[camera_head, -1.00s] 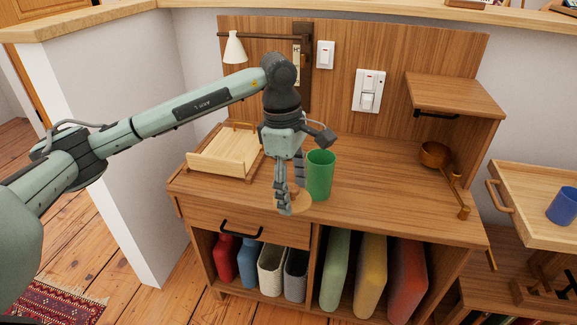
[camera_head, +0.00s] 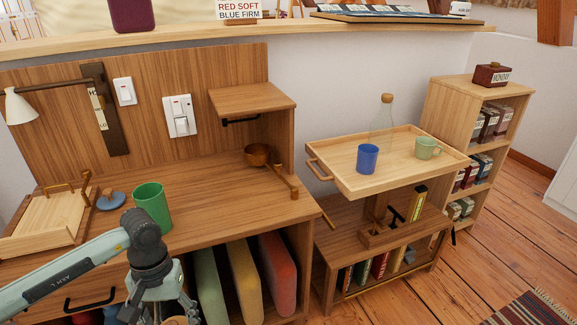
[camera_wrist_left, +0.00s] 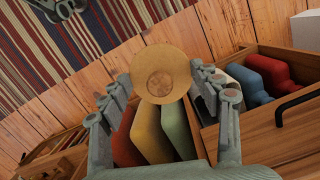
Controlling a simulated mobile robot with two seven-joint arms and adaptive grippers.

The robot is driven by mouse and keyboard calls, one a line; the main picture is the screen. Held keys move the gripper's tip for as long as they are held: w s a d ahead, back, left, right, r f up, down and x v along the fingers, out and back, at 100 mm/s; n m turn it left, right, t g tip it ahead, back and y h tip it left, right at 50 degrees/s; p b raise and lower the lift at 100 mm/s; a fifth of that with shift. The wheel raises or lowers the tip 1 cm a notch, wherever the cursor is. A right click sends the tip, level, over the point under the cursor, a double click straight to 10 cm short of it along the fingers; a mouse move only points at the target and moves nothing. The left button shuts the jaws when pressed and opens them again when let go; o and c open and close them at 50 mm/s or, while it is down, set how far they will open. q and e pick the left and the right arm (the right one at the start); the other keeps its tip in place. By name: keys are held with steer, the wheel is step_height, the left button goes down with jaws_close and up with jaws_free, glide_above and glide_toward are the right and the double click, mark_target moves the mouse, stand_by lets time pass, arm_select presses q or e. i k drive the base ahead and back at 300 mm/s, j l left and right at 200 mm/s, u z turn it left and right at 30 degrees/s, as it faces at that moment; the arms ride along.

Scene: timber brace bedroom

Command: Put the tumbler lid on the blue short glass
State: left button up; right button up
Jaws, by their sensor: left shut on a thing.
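The tumbler lid, a round wooden disc (camera_wrist_left: 160,74), is between the fingers of my left gripper (camera_wrist_left: 162,88) in the left wrist view. The left gripper (camera_head: 160,312) is shut on it, at the bottom edge of the head view, in front of the desk. Only a sliver of the lid (camera_head: 175,321) shows there. The blue short glass (camera_head: 367,158) stands upright and uncovered on the light wooden tray (camera_head: 345,180), to the right of and apart from the gripper.
A green tumbler (camera_head: 152,207) and a blue lid-like disc (camera_head: 111,201) are on the desk. A glass bottle (camera_head: 382,130) and a green mug (camera_head: 428,148) share the tray. Colored bolsters (camera_head: 277,272) fill the shelf below.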

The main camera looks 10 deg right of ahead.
mark_target(369, 150)
steer(key=i+l, duration=0.1)
steer(key=l, duration=1.3)
steer(key=i+l, duration=0.15)
steer(key=l, duration=1.25)
steer(key=i+u, duration=0.05)
